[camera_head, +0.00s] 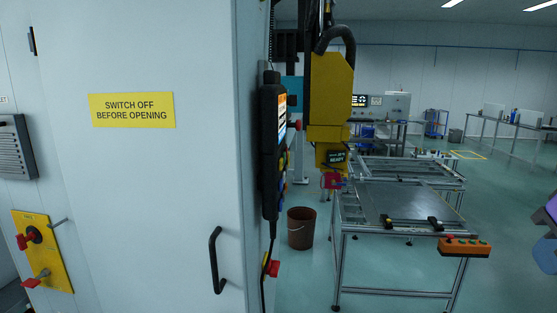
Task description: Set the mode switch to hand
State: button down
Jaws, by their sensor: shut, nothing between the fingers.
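No label reading hand or mode is legible, so I cannot tell which control is the mode switch. A yellow plate (42,252) on the cabinet at lower left carries a dark round knob with a red handle (30,238) and a second red handle (36,279) below it. Their settings are too small to read. A black pendant (271,145) with a lit screen and coloured buttons hangs at the cabinet's right edge, seen nearly edge-on. My gripper is not in view; a purple and blue shape, cut off at the right edge, may be part of my arm.
The large grey cabinet (150,190) fills the left, with a yellow warning sign (132,110) and a black door handle (216,260). A yellow machine head (330,95) hangs beyond. A metal frame table (400,205) and brown bin (301,228) stand behind. Open floor lies at right.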

aim_at(291, 99)
jog(key=l+u, duration=0.45)
jog(key=k+l+u, duration=0.2)
jog(key=u, duration=0.2)
